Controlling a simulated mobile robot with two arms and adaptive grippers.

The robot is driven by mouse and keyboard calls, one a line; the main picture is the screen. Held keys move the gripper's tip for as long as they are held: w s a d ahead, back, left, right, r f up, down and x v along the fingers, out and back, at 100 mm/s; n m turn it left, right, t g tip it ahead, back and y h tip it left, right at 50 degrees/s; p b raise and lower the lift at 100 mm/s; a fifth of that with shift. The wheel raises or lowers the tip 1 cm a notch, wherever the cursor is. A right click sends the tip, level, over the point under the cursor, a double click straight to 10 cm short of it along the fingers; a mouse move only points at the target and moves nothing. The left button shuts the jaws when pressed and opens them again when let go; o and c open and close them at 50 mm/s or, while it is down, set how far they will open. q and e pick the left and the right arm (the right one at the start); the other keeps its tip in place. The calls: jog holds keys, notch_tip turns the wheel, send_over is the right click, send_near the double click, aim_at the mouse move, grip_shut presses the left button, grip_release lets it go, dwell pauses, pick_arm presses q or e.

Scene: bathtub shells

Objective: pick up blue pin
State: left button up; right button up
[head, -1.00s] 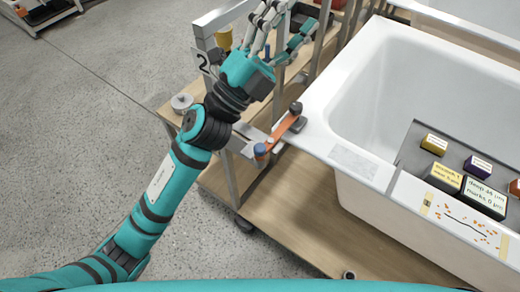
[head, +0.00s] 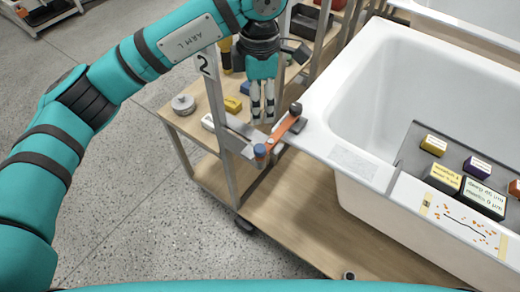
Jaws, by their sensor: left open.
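The blue pin (head: 260,151) stands at the near end of an orange bar (head: 283,133), which lies on a grey bracket at the left corner of the white bathtub. A dark knob (head: 296,109) sits at the far end of the bar. My left gripper (head: 262,112) is open and points down, a little beyond the blue pin in the picture, with nothing seen between its fingers. Its fingers appear apart from the pin. My right gripper is not in view.
The bathtub shell (head: 345,105) fills the right, with a dark tray (head: 412,150) of labelled blocks in it. A grey post marked 2 (head: 215,100) stands left of my gripper. A wooden shelf (head: 172,118) holds a metal disc (head: 183,104) and a yellow block (head: 232,104).

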pick_arm(q)
jog(key=p, duration=0.2)
send_over(259, 148)
jog(key=f, duration=1)
jog(key=shift+w+f, duration=0.2)
jog(key=f, duration=0.1)
jog(key=f+p, duration=0.1)
jog(key=f, duration=0.1)
jog(key=f+p, duration=0.1)
jog(key=shift+s+f, duration=0.25)
jog(key=shift+f, duration=0.5)
jog(key=shift+d, duration=0.1)
jog(key=shift+c, duration=0.4)
grip_shut()
